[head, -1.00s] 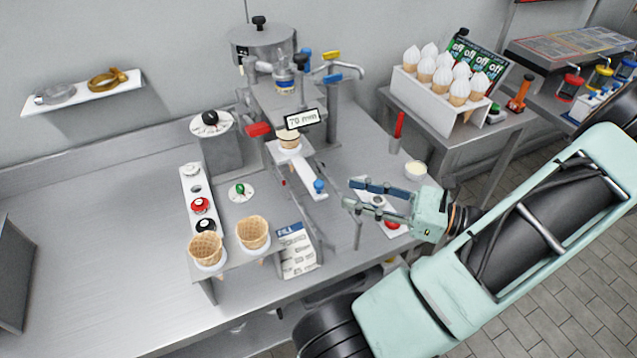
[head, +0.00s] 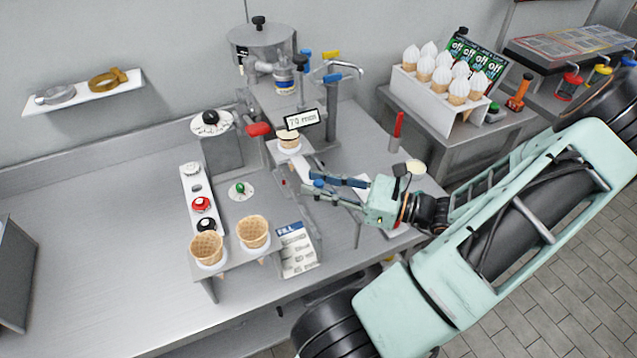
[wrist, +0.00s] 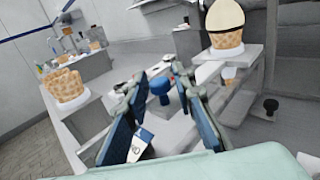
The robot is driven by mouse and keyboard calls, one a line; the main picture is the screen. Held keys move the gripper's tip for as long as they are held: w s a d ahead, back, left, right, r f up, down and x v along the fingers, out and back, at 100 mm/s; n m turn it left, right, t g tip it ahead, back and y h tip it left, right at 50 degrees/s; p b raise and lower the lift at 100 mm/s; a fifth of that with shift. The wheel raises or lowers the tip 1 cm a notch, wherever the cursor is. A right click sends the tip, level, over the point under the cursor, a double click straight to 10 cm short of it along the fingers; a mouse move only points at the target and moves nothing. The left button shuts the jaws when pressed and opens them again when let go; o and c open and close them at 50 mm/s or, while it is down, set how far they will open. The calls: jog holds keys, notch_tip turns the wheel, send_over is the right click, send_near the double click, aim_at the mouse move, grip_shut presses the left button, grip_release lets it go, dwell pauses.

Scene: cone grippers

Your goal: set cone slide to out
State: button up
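The cone slide (head: 301,168) is a pale narrow carriage on a grey rail under the dispensing machine. A cone (head: 288,138) stands in its white holder below the nozzle, beside a "70 mm" sign. The cone also shows large at the upper right of the wrist view (wrist: 226,20). The slide's blue knob (wrist: 160,87) is at the front end and appears between my finger pads in the wrist view. My gripper (head: 312,182) is open, with its fingertips at the knob. In the head view the fingers partly hide the knob, and contact cannot be told.
Two waffle cones (head: 253,232) stand in a front rack left of the slide, near a printed card (head: 296,250). A rack of filled cones (head: 445,75) stands behind.

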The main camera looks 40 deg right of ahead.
grip_shut()
jog(key=s+a+p, duration=0.1)
jog(key=s+a, duration=0.1)
jog(key=s, duration=0.8)
jog(key=s+a+p, duration=0.1)
jog(key=s+a, duration=0.1)
jog(key=s, duration=0.7)
jog(key=shift+s+a+p, duration=0.3)
jog(key=shift+s+a, duration=0.1)
jog(key=shift+o, duration=2)
grip_release()
jog(key=shift+s, duration=0.1)
jog(key=v, duration=1.2)
